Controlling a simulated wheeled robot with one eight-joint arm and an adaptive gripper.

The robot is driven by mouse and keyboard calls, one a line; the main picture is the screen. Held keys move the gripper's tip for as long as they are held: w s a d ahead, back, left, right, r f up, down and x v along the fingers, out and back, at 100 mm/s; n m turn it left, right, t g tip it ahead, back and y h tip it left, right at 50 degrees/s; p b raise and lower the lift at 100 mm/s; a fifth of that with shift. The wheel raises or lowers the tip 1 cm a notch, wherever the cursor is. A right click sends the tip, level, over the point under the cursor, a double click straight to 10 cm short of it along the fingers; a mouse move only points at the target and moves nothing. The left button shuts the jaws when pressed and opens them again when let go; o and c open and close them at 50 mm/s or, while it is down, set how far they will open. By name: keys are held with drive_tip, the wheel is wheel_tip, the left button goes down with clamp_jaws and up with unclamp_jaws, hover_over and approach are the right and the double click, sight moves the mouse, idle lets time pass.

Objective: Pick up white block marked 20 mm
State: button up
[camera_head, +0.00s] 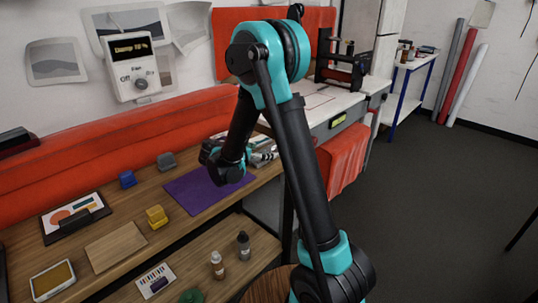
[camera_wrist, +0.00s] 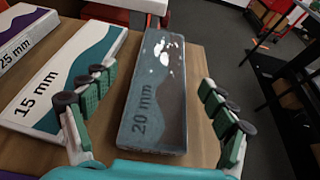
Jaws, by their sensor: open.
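The block marked 20 mm (camera_wrist: 158,92) lies flat on the wooden surface in the middle of the wrist view. It looks grey-blue with a darker wavy area and white specks, rather than plain white. My gripper (camera_wrist: 152,80) is open, with one green-padded finger on each side of the block in the picture. I see gaps between both fingers and the block, and cannot tell the height above it. In the head view my gripper (camera_head: 222,168) hangs over the bench by the purple mat (camera_head: 195,190), and the 20 mm block cannot be singled out.
A white block marked 15 mm (camera_wrist: 62,82) lies close on the left, with a block marked 25 mm (camera_wrist: 20,38) beyond it. Bare wood and the bench edge are on the right. A yellow block (camera_head: 156,217) and a blue block (camera_head: 127,179) stand farther left on the bench.

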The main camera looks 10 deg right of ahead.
sight(267, 151)
drive_tip(key=x, duration=0.3)
drive_tip(key=shift+d+f, duration=0.2)
drive_tip(key=shift+c, duration=0.4)
drive_tip(key=c, duration=1.2)
